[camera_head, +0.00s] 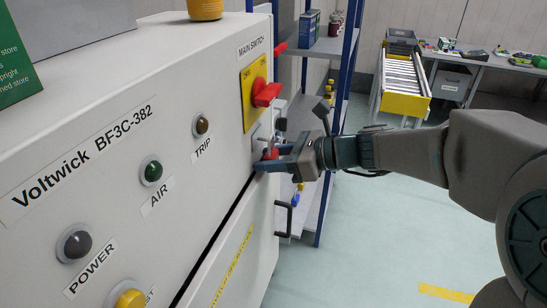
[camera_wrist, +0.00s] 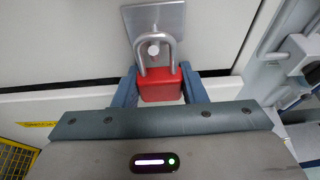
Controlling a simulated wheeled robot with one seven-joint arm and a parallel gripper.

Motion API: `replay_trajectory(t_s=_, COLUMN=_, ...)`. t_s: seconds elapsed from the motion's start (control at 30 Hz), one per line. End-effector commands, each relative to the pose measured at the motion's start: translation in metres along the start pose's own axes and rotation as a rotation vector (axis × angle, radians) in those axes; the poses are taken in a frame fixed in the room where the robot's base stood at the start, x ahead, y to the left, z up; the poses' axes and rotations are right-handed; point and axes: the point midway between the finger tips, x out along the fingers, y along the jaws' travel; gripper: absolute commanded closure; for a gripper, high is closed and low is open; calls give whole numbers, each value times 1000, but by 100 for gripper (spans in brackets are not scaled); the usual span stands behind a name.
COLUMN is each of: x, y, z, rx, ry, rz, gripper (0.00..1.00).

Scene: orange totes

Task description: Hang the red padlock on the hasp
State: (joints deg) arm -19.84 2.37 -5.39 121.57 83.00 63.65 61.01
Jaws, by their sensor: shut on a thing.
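The red padlock (camera_wrist: 161,86) is upright between the two fingers of my gripper (camera_wrist: 161,92), which is shut on its body. Its grey shackle (camera_wrist: 138,52) points up. In the wrist view the shackle's arch frames a round metal stud (camera_wrist: 153,49) on the hasp plate (camera_wrist: 170,20). I cannot tell how far the stud reaches through the shackle. In the head view my gripper (camera_head: 268,159) is at the cabinet front below the main switch, with the red padlock (camera_head: 271,153) partly hidden by the fingers.
The red main switch handle (camera_head: 265,92) on its yellow plate sticks out just above. A black door handle (camera_head: 284,218) is below. A blue-post shelf rack (camera_head: 340,90) stands close behind. Open floor (camera_head: 380,240) lies right of the cabinet.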

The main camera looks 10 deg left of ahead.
Motion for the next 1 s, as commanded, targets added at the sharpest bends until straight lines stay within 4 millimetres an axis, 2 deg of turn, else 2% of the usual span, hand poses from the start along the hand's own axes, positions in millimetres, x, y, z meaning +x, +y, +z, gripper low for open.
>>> replay_trajectory(t_s=0.4, x=1, y=1, z=0, rx=0, ry=0, rz=2, gripper=82)
replay_trajectory(t_s=0.43, x=1, y=1, z=0, rx=0, ry=0, rz=3, gripper=54)
replay_trajectory(t_s=0.5, x=1, y=1, z=0, rx=0, ry=0, rz=3, gripper=37)
replay_trajectory(t_s=0.87, x=1, y=2, z=0, rx=-1, ry=1, rz=5, gripper=37)
replay_trajectory(t_s=1.0, x=-11, y=0, z=-1, rx=0, ry=-1, rz=0, gripper=37)
